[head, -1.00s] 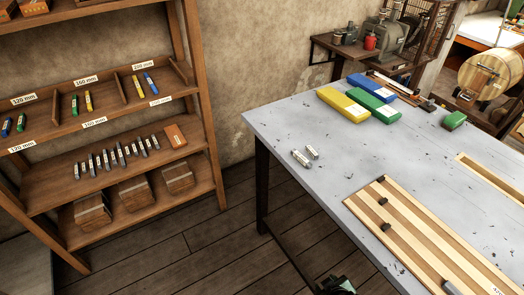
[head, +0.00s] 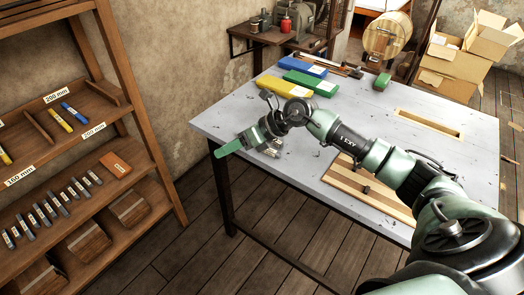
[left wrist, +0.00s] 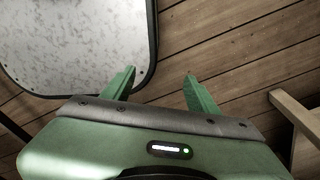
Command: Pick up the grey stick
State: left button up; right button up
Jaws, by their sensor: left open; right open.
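Several grey sticks with pale labels (head: 52,205) stand in a row on the lower shelf of the rack at the left in the head view. A short grey piece (head: 272,150) lies on the table beside my right gripper, partly hidden by it. My right gripper (head: 242,143) is open over the table's near left corner, with a green finger pointing left past the edge. I see nothing between its fingers.
The wooden rack (head: 128,125) also holds yellow and blue sticks and an orange box (head: 115,164). Blue, green and yellow cases (head: 257,107) lie on the grey table (head: 212,122). Cardboard boxes (head: 455,62) stand at the back right.

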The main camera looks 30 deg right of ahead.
aim_at(280, 152)
jog(key=d+g+h, duration=0.1)
jog(key=d+h, duration=0.1)
jog(key=d, duration=0.3)
jog(key=s+d+h, duration=0.1)
jog(key=d+h, duration=0.1)
jog(key=d, duration=0.4)
jog(key=d+g+h, duration=0.1)
jog(key=d+h, duration=0.1)
jog(key=d, duration=0.3)
jog(key=shift+s+d+f+n+g, duration=0.15)
jog(key=shift+f+n+g, duration=0.15)
jog(key=shift+f, duration=0.35)
jog(key=p+x, duration=0.1)
jog(key=x, duration=0.1)
jog(key=p+x, duration=0.1)
jog(key=x, duration=0.1)
jog(key=p+x, duration=0.1)
jog(key=x, duration=0.1)
jog(key=shift+w+a, duration=0.4)
jog(key=shift+a, duration=0.05)
jog(key=shift+w+f, duration=0.15)
jog(key=shift+f, duration=0.25)
pick_arm(q)
jog(key=r, duration=0.2)
jog(key=a+r, duration=0.1)
jog(key=shift+w+r, duration=0.15)
jog(key=shift+w, duration=0.25)
jog(key=shift+a, duration=0.15)
pick_arm(e)
grip_shut()
